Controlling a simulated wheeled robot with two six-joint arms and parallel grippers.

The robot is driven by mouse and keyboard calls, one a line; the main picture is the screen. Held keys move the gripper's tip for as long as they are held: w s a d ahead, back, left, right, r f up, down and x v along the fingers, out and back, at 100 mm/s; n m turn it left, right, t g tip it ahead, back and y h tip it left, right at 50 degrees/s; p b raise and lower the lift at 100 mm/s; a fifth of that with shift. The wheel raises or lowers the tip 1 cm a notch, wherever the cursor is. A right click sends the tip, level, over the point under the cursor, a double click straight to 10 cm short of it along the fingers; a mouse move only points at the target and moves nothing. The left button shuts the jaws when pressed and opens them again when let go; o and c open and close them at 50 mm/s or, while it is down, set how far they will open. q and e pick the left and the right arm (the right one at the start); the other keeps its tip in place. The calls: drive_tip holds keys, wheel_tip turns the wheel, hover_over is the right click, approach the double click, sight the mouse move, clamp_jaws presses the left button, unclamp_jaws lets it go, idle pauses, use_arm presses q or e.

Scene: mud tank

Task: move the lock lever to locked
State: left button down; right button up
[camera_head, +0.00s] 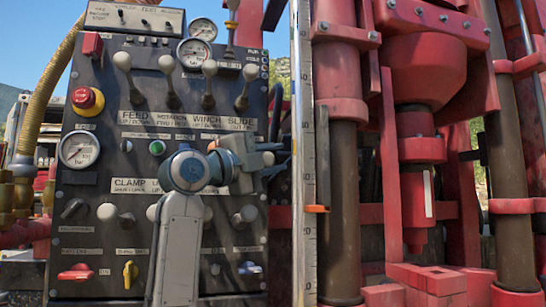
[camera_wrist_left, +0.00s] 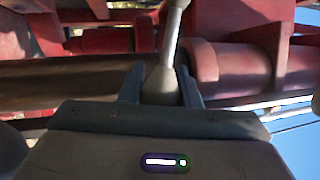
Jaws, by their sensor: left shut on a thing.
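My left gripper (camera_head: 268,158) is at the right edge of the dark control panel (camera_head: 100,215), its grey arm rising in front of the panel. In the left wrist view its two dark fingers (camera_wrist_left: 161,88) are closed on either side of a pale grey lever (camera_wrist_left: 168,45), on its thick rounded end. In the head view the held part is hidden or too small to make out. I cannot read a lock label, so I cannot tell the lever's marked position. My right gripper is not in view.
The panel carries a row of pale-knobbed levers (camera_head: 167,65), a red emergency button (camera_head: 83,97), gauges (camera_head: 80,150) and small knobs (camera_head: 130,273). Right of it stand a vertical scale (camera_head: 304,200) and red drill machinery (camera_head: 424,70). A yellow hose (camera_head: 45,90) runs at left.

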use_arm(q)
drive_tip(key=shift+w+f, duration=0.1)
drive_tip(key=shift+f, duration=0.05)
drive_tip(key=c, duration=1.1)
unclamp_jaws()
drive_tip(key=shift+a, duration=0.2)
drive_tip(key=shift+b+v, duration=0.4)
drive_tip(key=shift+v, duration=4.85)
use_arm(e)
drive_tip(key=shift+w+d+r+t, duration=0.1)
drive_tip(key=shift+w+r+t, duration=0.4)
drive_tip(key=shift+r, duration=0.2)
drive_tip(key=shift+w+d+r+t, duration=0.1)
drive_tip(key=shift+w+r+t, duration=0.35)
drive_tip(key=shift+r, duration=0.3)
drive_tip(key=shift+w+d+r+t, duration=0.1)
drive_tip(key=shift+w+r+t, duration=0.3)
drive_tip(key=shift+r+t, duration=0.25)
use_arm(q)
drive_tip(key=shift+d, duration=0.1)
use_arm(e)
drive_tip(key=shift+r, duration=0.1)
